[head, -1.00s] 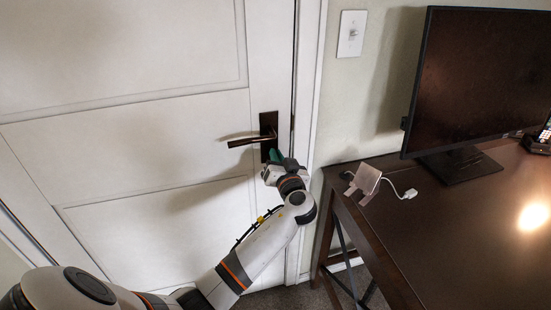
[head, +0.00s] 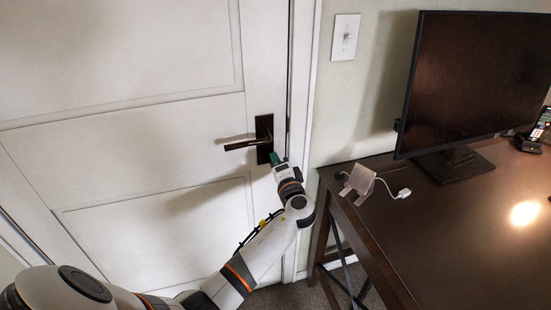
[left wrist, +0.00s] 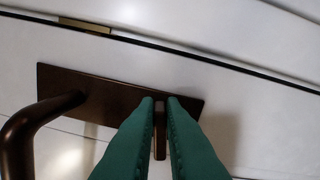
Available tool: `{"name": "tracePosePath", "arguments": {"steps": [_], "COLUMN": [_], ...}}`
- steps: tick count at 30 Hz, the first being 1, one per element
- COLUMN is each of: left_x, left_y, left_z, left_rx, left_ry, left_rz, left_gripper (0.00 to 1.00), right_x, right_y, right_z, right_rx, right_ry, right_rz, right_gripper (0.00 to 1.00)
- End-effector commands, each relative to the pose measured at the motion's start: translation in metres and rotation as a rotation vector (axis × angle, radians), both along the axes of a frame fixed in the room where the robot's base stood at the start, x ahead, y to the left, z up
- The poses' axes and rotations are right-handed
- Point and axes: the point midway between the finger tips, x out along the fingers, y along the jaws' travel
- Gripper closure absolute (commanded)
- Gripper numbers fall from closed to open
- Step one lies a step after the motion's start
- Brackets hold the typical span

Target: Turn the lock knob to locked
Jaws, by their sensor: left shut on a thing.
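The lock knob (left wrist: 160,130) is a thin dark bar near the right end of the dark bronze plate in the left wrist view. It appears to lie across the plate's length. My left gripper's green fingers (left wrist: 160,104) are shut on it, one on each side. In the head view, my left gripper (head: 275,158) is at the lower end of the door plate (head: 264,127), and the knob is hidden there. The door is white and looks closed. My right gripper is not in view.
The lever handle (head: 240,145) sticks out leftward just above my left gripper; it also shows at the left wrist view's left edge (left wrist: 25,125). A dark desk (head: 430,235) with a monitor (head: 470,85) stands to the right. A light switch (head: 345,37) is on the wall.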

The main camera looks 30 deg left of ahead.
Motion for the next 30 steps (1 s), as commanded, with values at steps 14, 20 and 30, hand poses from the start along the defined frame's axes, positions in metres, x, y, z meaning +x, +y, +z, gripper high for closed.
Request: {"name": "tracePosePath", "arguments": {"steps": [14,20,30], "left_x": [0.0007,0.0007,0.0007], "left_y": [-0.0008,-0.001,-0.0011], "left_z": [-0.0035,-0.0043,-0.0047], "left_rx": [0.15,0.165,0.165], "left_ry": [0.173,0.191,0.193], "left_rz": [-0.001,-0.002,-0.003], "left_gripper": [1.0,1.0,1.0], "right_x": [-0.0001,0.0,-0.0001], "right_y": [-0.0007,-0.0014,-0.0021], "right_z": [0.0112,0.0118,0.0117], "right_rx": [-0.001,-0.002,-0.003], "right_ry": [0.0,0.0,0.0], "right_rz": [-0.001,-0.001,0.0], "right_gripper": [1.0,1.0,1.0]}}
